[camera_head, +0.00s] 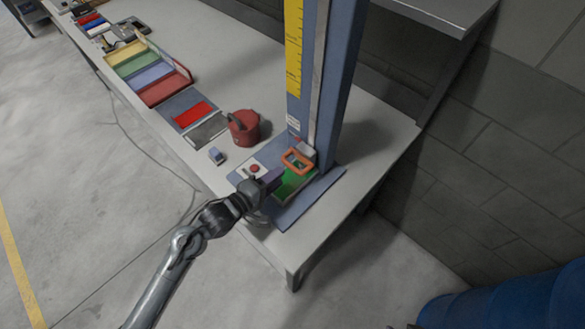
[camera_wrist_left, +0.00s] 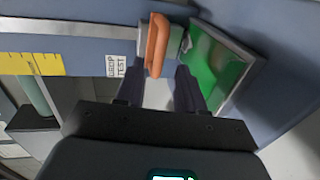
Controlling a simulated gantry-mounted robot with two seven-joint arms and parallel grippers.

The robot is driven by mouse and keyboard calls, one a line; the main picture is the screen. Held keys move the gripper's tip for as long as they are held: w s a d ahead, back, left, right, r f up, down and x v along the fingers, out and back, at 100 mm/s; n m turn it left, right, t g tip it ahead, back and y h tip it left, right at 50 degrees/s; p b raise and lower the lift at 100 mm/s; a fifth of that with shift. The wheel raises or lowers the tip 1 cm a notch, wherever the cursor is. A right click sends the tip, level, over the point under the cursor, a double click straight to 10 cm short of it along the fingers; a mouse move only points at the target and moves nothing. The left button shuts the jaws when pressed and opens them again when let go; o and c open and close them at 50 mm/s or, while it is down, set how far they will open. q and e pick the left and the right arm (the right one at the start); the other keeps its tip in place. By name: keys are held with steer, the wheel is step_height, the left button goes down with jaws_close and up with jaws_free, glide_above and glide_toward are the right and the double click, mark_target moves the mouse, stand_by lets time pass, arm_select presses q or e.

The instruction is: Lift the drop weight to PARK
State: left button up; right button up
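The drop weight (camera_head: 305,148) is a small grey block low on the blue test column, with an orange loop handle (camera_head: 298,161) facing out over the base. In the left wrist view the handle (camera_wrist_left: 156,45) stands just ahead of the gap between the fingers. My left gripper (camera_head: 272,181) is close to the handle, on its left. It also shows in the left wrist view (camera_wrist_left: 159,84), open, its fingers apart with nothing held between them. A PARK mark is not readable in either view. My right gripper is in neither view.
A blue column (camera_head: 335,80) with a yellow scale (camera_head: 293,45) rises from a blue base plate (camera_head: 325,185). A green pad (camera_head: 292,184) lies below the handle. A red button box (camera_head: 254,169), red round container (camera_head: 244,128) and coloured trays (camera_head: 150,75) stand left.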

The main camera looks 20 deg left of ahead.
mark_target(292, 166)
arm_select(q)
steer(key=b+x, duration=0.1)
steer(key=x, duration=0.6)
steer(key=shift+w+d, duration=0.15)
steer(key=shift+w, duration=0.05)
jaws_close()
